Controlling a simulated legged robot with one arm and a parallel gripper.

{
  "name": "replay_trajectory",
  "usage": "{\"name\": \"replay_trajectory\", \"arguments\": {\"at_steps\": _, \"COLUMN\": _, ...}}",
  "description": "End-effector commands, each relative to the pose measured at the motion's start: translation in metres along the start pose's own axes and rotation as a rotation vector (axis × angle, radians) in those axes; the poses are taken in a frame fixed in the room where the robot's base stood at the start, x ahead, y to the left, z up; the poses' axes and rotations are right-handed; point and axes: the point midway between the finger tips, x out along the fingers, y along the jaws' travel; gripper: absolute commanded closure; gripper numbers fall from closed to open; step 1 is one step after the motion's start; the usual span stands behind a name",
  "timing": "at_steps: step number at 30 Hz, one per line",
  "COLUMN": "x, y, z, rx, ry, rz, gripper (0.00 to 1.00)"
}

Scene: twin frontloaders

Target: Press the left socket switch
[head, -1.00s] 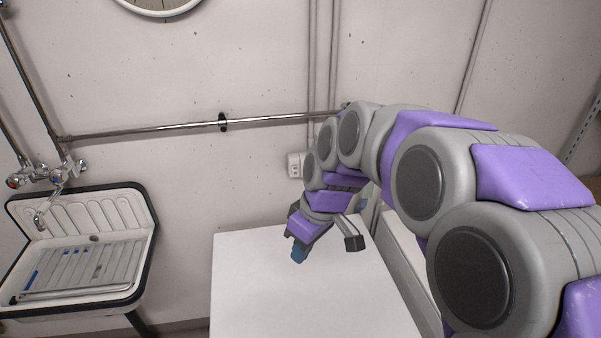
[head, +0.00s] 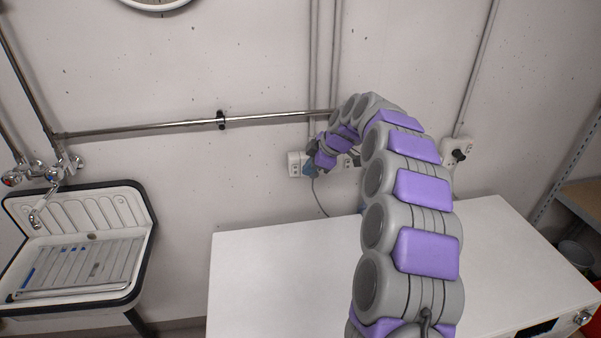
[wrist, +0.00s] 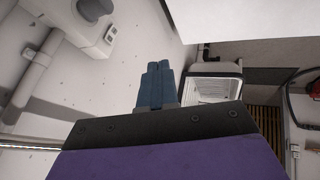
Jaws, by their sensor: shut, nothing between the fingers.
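The left socket (head: 294,163) is a small white box on the back wall, above the white worktop. My gripper (head: 309,169) is at the wall just to its right and overlaps its right edge in the head view; I cannot tell whether they touch. In the wrist view the blue fingers (wrist: 153,85) are together and empty. A pale socket box (wrist: 92,12) with a small switch (wrist: 111,34) shows at that view's upper left, apart from the fingertips. I cannot tell which socket it is.
Another socket (head: 346,161) is partly behind my arm. A socket with a black plug (head: 459,151) is further right. The white worktop (head: 270,280) is clear. A sink (head: 80,245) stands left, and a metal pipe (head: 160,127) runs along the wall.

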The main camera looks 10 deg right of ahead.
Motion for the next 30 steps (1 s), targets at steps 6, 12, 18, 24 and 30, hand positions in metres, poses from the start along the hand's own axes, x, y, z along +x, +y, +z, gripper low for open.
{"name": "replay_trajectory", "arguments": {"at_steps": 6, "x": 0.012, "y": 0.024, "z": 0.019, "rx": -0.076, "ry": -0.007, "rz": 0.043, "gripper": 1.0}}
{"name": "replay_trajectory", "arguments": {"at_steps": 12, "x": 0.015, "y": 0.029, "z": 0.025, "rx": -0.099, "ry": -0.01, "rz": 0.053, "gripper": 1.0}}
{"name": "replay_trajectory", "arguments": {"at_steps": 18, "x": 0.015, "y": 0.03, "z": 0.025, "rx": -0.1, "ry": -0.01, "rz": 0.053, "gripper": 1.0}}
{"name": "replay_trajectory", "arguments": {"at_steps": 24, "x": 0.02, "y": 0.03, "z": 0.025, "rx": -0.099, "ry": -0.01, "rz": 0.052, "gripper": 1.0}}
{"name": "replay_trajectory", "arguments": {"at_steps": 30, "x": 0.047, "y": 0.03, "z": 0.025, "rx": -0.1, "ry": -0.011, "rz": 0.048, "gripper": 1.0}}
